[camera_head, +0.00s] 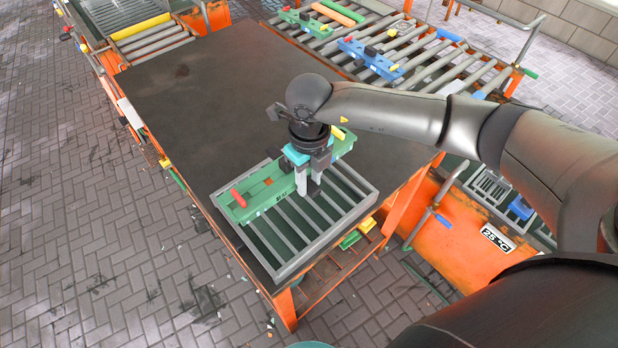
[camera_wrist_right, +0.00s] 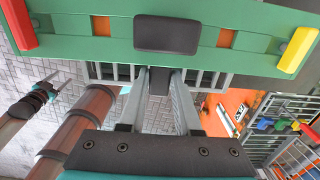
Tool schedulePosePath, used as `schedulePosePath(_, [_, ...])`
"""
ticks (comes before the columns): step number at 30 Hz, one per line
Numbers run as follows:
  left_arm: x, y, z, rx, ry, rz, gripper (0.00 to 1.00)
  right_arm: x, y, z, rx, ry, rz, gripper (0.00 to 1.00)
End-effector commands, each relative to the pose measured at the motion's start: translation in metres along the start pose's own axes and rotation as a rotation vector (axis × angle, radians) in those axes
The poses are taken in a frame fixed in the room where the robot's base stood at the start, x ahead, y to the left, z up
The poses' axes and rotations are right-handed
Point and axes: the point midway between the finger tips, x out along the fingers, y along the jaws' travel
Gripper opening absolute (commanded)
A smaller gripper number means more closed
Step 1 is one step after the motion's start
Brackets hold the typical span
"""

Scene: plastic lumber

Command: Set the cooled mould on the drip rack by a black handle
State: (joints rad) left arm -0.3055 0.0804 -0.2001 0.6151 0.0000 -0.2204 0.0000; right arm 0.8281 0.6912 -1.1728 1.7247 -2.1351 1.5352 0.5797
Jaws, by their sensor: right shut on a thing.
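The green mould (camera_head: 262,192) has a red handle at one end and a yellow one at the other. It lies over the far part of the grey slatted drip rack (camera_head: 329,238); I cannot tell whether it touches the slats. My right gripper (camera_head: 308,186) points down at its near side, shut on the mould's black handle. In the right wrist view the fingertips (camera_wrist_right: 158,82) close on a dark block below the black pad (camera_wrist_right: 166,35) of the mould (camera_wrist_right: 110,48). My left gripper (camera_wrist_right: 50,84) seems to show small at the left there; its opening is unclear.
The rack stands at the near corner of a dark table (camera_head: 200,110), mostly bare behind it. Roller racks (camera_head: 450,70) at the back hold green and blue moulds (camera_head: 370,58). An orange tank (camera_head: 455,240) marked 25 °C stands to the right.

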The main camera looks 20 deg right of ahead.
Motion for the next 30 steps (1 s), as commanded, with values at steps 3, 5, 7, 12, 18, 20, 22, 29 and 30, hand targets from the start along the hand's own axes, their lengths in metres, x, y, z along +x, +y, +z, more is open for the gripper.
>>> schedulePosePath(3, [0.003,0.000,-0.001,0.001,0.002,0.000,0.64,0.000,0.000,0.002,0.002,-0.016,0.001,0.00])
schedulePosePath(5, [0.006,0.000,-0.002,0.001,0.003,0.000,0.64,0.003,0.000,0.002,0.002,-0.016,0.001,0.00])
schedulePosePath(7, [0.010,0.000,-0.002,0.001,0.004,0.000,0.64,0.008,0.000,0.002,0.002,-0.015,0.001,0.00])
schedulePosePath(12, [0.024,0.000,-0.004,0.001,0.009,-0.001,0.64,0.024,0.000,0.002,0.002,-0.015,0.001,0.00])
schedulePosePath(18, [0.041,0.000,-0.005,0.001,0.014,-0.001,0.64,0.044,0.000,0.001,0.001,-0.014,0.001,0.00])
schedulePosePath(20, [0.046,0.000,-0.005,0.001,0.014,-0.001,0.64,0.050,0.000,0.001,0.001,-0.014,0.001,0.00])
schedulePosePath(22, [0.051,0.000,-0.004,0.001,0.014,-0.001,0.64,0.056,0.000,0.001,0.001,-0.014,0.001,0.00])
schedulePosePath(29, [0.059,0.000,-0.004,0.001,0.014,-0.001,0.64,0.066,0.000,0.001,0.001,-0.015,0.001,0.00])
schedulePosePath(30, [0.059,0.000,-0.004,0.001,0.014,-0.001,0.64,0.066,0.000,0.001,0.001,-0.015,0.001,0.00])
